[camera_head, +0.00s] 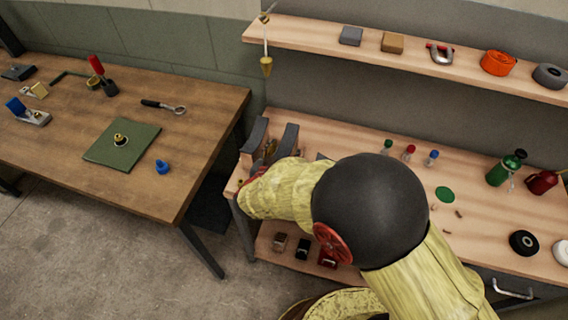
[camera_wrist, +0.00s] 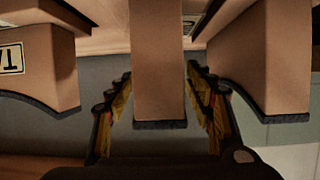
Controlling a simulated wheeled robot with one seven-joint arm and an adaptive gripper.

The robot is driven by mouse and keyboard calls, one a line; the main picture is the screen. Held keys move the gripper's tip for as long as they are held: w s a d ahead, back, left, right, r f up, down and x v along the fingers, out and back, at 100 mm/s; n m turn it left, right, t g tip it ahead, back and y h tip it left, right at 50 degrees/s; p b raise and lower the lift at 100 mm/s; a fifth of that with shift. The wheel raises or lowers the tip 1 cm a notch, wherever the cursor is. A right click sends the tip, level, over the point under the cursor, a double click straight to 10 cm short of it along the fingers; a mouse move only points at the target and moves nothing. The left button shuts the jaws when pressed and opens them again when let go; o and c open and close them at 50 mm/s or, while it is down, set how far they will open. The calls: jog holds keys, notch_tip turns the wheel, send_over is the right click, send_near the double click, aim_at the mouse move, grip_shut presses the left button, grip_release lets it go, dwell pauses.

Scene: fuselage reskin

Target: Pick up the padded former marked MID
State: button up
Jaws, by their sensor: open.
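In the wrist view, three tan formers with dark padded edges stand side by side. The middle former (camera_wrist: 158,70) is between the fingers of my gripper (camera_wrist: 159,82), which is open, with a gap on both sides. No marking shows on the middle former. The left former (camera_wrist: 40,65) carries a pale label with partly cut-off letters, perhaps TAIL. The right former (camera_wrist: 265,60) shows no label. In the head view, two grey upright formers (camera_head: 288,138) show at the bench's left end; my arm hides most of my gripper there.
The light workbench (camera_head: 470,200) holds small coloured bottles, a green bottle (camera_head: 505,168) and tape rolls. A shelf (camera_head: 330,38) runs above it. Several small blocks lie on the lower shelf. A brown table (camera_head: 60,135) with tools stands left, across a floor gap.

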jog(key=shift+w, duration=0.2)
jog(key=shift+c, duration=0.9)
jog(key=c, duration=1.1)
grip_shut()
